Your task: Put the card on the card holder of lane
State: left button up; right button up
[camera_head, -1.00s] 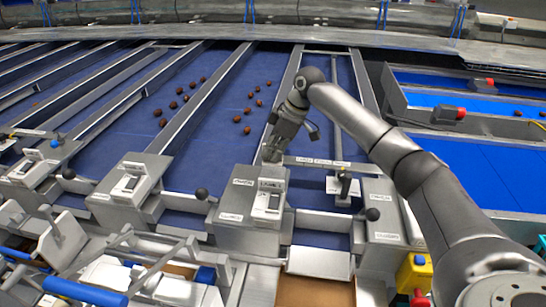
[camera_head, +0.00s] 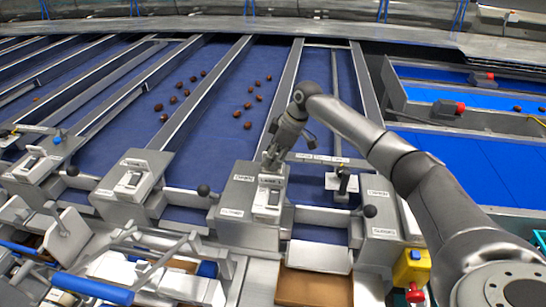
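My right gripper (camera_head: 272,160) is above the grey lane box in the middle, its fingertips pointing down close to the top rear of that box. The box carries a pale card holder (camera_head: 268,198) with a white card or label (camera_head: 270,181) at its upper part. I cannot tell whether the fingers are closed on the card, as they are small and partly hidden by the hand. Similar holders stand on the boxes to the left, one of them the second holder (camera_head: 131,181). My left gripper is not in view.
Blue lanes with metal dividers (camera_head: 206,93) run behind the boxes, with several dates (camera_head: 249,106) on them. Black ball-ended levers (camera_head: 204,190) stand between boxes. A blue-handled bar (camera_head: 92,288) is at front left. A yellow and red control box (camera_head: 411,268) is at front right.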

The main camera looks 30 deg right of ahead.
jog(key=shift+d+r, duration=0.1)
jog(key=shift+r, duration=0.25)
jog(key=b+v, duration=0.3)
jog(key=v, duration=0.8)
jog(key=shift+s+r, duration=0.2)
jog(key=shift+r, duration=0.05)
jog(key=shift+f, duration=0.1)
